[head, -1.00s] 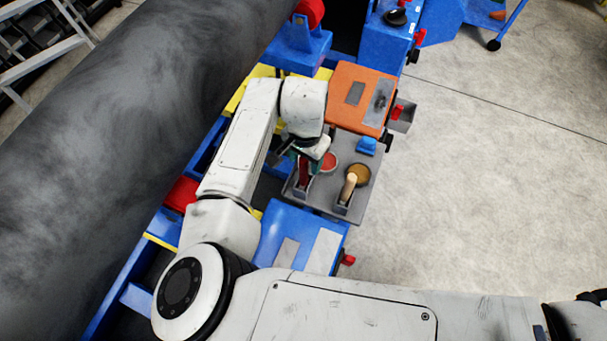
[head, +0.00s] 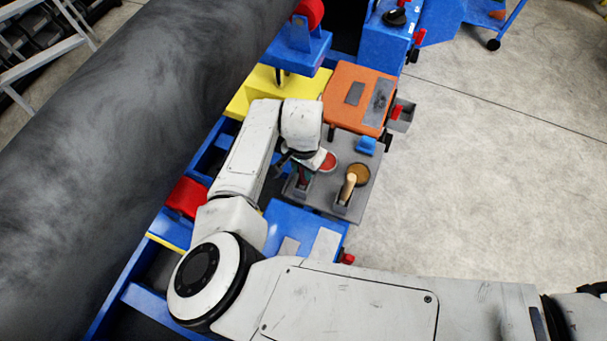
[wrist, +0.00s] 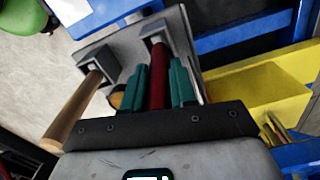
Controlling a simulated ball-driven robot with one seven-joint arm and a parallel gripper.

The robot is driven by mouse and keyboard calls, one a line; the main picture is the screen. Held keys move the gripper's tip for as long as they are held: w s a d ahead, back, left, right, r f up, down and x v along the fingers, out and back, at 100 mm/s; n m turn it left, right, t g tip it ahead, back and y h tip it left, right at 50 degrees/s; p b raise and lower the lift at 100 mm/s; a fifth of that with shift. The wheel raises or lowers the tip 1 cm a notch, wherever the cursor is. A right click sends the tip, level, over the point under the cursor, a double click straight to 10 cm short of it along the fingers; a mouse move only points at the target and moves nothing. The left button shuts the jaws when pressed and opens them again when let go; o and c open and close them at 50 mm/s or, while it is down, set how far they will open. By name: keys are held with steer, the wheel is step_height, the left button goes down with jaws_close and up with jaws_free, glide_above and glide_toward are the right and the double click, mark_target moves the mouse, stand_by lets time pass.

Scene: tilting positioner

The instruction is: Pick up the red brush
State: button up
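The red brush has its round red head (head: 326,161) on the grey tray (head: 322,197), partly covered by my wrist in the head view. Its dark red handle (wrist: 158,80) runs toward a grey bracket in the wrist view. My gripper (wrist: 159,75) is low over the tray, with one teal finger on each side of the red handle. The fingers look very close to the handle, but I cannot tell whether they press on it. In the head view my gripper (head: 304,175) is partly hidden by my wrist.
A brown brush with a wooden handle (head: 348,187) rests in another bracket to the right. A blue object (head: 367,146) sits at the tray's back. An orange box (head: 357,97) stands behind the tray. A large dark cylinder (head: 130,130) lies to the left.

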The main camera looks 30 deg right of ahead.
jaws_close()
steer(key=shift+r, duration=0.1)
